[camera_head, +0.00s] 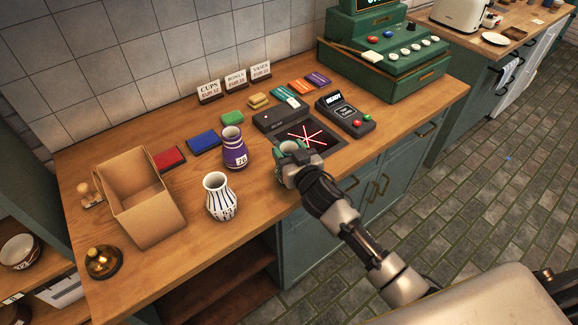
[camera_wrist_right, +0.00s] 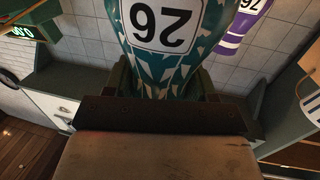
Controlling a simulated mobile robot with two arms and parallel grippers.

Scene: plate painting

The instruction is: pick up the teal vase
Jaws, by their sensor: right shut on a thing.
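The teal vase (camera_head: 290,147) is near the counter's front edge, beside the red-lit scanner plate. My right gripper (camera_head: 287,165) is shut on it and its arm hides much of the body. In the right wrist view the vase (camera_wrist_right: 165,75) has a white pattern and a label with 26, upside down there. The jaws of the right gripper (camera_wrist_right: 164,88) are on either side of it. I cannot tell whether its base touches the counter. My left gripper is not in view.
The scanner (camera_head: 322,143), card terminal (camera_head: 347,116) and green cash register (camera_head: 385,65) are behind and right. An open cardboard box (camera_head: 150,215) and brass bell (camera_head: 102,263) are at left.

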